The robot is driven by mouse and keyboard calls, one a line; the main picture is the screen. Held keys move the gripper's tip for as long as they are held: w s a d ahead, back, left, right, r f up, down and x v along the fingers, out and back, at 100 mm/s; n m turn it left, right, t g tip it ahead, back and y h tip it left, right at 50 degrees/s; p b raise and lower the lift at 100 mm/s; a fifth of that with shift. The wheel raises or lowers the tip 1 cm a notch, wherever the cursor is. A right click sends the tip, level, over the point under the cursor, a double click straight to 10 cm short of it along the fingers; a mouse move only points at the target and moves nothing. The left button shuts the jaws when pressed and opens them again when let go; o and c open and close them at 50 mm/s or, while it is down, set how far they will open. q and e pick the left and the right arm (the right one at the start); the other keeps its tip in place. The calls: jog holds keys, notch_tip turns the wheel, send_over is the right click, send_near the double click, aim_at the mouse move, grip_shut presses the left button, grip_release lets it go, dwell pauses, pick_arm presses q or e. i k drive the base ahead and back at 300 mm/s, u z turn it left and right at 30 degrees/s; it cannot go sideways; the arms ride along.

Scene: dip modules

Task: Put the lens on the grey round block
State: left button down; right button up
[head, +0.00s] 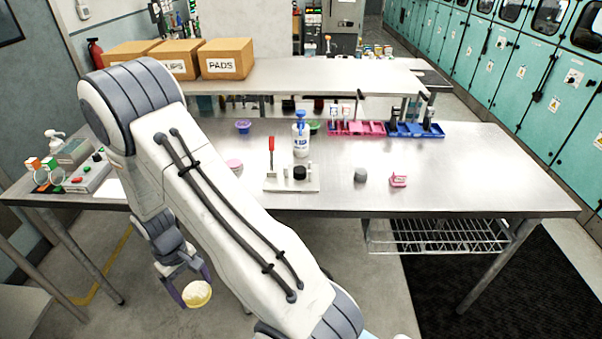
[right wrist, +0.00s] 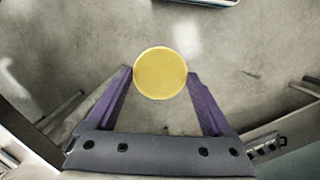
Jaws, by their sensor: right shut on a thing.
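The lens (right wrist: 160,73) is a round yellow disc held between the purple fingers of my right gripper (head: 188,288). In the head view, the lens (head: 197,294) hangs over the floor in front of the table, below its front edge. My right gripper is shut on it, and it also shows in the right wrist view (right wrist: 160,86). The grey round block (head: 361,175) is a short cylinder standing on the table right of centre, well away from the gripper. Nothing visible sits on its top. My left gripper is not in view.
A white board (head: 309,187) with a black round piece and a red-handled tool stands left of the block. A pink piece (head: 398,180) lies right of it. Behind are a pump bottle (head: 300,140) and pink and blue bins (head: 412,131). The table's right part is clear.

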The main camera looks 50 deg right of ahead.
aim_at(362, 171)
jog(key=u, duration=0.4)
jog(key=k, duration=1.05)
jog(key=z, duration=1.25)
jog(key=i, duration=0.35)
jog(key=u, duration=0.05)
